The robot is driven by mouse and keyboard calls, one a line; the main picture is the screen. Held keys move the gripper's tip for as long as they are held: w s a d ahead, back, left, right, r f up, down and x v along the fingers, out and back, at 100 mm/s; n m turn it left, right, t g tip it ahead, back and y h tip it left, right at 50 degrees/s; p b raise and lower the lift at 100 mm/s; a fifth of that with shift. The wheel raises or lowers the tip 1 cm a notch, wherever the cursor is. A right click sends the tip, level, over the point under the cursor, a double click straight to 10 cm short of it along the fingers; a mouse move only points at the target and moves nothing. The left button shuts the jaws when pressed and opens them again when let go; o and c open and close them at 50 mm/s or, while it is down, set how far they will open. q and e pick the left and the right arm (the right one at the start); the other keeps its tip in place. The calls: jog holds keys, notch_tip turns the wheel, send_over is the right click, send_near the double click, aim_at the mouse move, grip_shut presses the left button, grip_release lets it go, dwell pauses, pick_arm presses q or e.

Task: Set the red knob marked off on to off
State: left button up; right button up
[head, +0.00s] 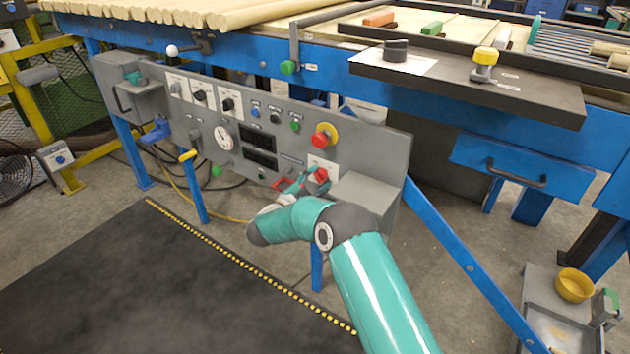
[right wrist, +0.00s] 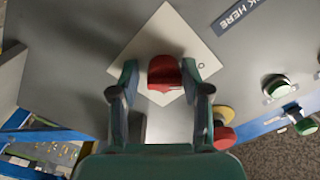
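The red knob (head: 321,175) sits on a white square plate (head: 328,165) at the lower right of the grey control panel. In the right wrist view the knob (right wrist: 164,72) stands between the fingers of my right gripper (right wrist: 159,74). The gripper is open: a clear gap shows on the knob's left, and the right finger is close to its side. I cannot tell if that finger touches it. In the head view my right gripper (head: 302,183) is partly hidden by its arm. The plate's markings are too small to read. My left gripper is not in view.
A red mushroom button (head: 322,138) on a yellow base is just above the knob. A grey box (head: 362,194) juts out to the right. A dark mat (head: 170,285) covers the floor.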

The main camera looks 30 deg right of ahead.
jog(key=shift+o, duration=0.7)
jog(key=shift+a+r, duration=0.1)
jog(key=shift+a, duration=0.05)
jog(key=v, duration=1.1)
jog(key=shift+s+a, duration=0.15)
jog(key=shift+a, duration=0.2)
